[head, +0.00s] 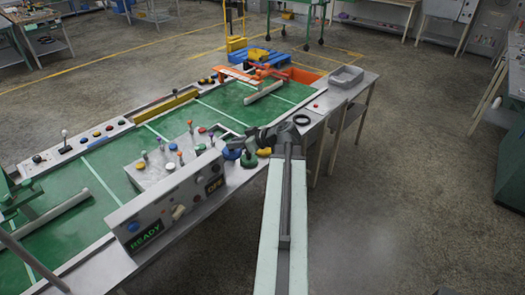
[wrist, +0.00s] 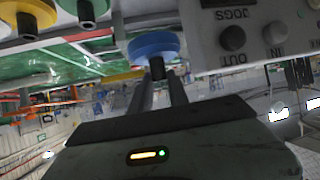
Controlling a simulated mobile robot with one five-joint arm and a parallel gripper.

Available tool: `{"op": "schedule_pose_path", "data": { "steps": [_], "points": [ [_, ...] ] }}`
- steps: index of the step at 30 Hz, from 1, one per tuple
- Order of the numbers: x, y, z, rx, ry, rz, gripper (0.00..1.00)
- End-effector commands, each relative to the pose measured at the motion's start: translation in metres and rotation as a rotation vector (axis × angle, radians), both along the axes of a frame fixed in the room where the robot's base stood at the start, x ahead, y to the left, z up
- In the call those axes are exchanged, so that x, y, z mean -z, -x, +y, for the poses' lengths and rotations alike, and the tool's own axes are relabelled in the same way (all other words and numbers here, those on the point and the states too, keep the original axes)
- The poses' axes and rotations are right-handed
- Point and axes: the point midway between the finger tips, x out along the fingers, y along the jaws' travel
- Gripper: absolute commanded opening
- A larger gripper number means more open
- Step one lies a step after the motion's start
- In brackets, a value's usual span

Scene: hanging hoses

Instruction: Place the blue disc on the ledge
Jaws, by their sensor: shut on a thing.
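The blue disc (wrist: 153,46) has a dark knob, and my gripper (wrist: 157,75) is shut on that knob in the wrist view, which appears upside down. In the head view the blue disc (head: 231,154) shows just under my gripper (head: 236,143), beside the grey control box. The grey ledge (wrist: 118,28) runs along the table's edge in the wrist view. I cannot tell whether the disc touches it or hangs just above.
A green disc (head: 249,160) and a yellow disc (head: 263,152) stand close by on the ledge. The control box (head: 175,178) with levers and buttons is beside the blue disc. The floor at right is clear.

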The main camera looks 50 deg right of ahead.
Motion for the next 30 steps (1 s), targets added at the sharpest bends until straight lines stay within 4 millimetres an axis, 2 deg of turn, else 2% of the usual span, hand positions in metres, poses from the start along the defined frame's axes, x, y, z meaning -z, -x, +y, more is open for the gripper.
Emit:
{"op": "schedule_pose_path", "data": {
  "steps": [5, 12, 18, 25, 30],
  "points": [
    [0.016, 0.001, -0.003, 0.002, 0.0, 0.0, 0.0],
    [0.066, 0.001, -0.003, 0.004, 0.0, 0.0, 0.0],
    [0.067, 0.001, -0.003, 0.004, 0.0, 0.0, 0.0],
    [0.104, 0.001, -0.003, 0.004, 0.0, 0.0, 0.0],
    [0.101, 0.001, -0.004, 0.004, 0.0, 0.0, 0.0]
  ]
}}
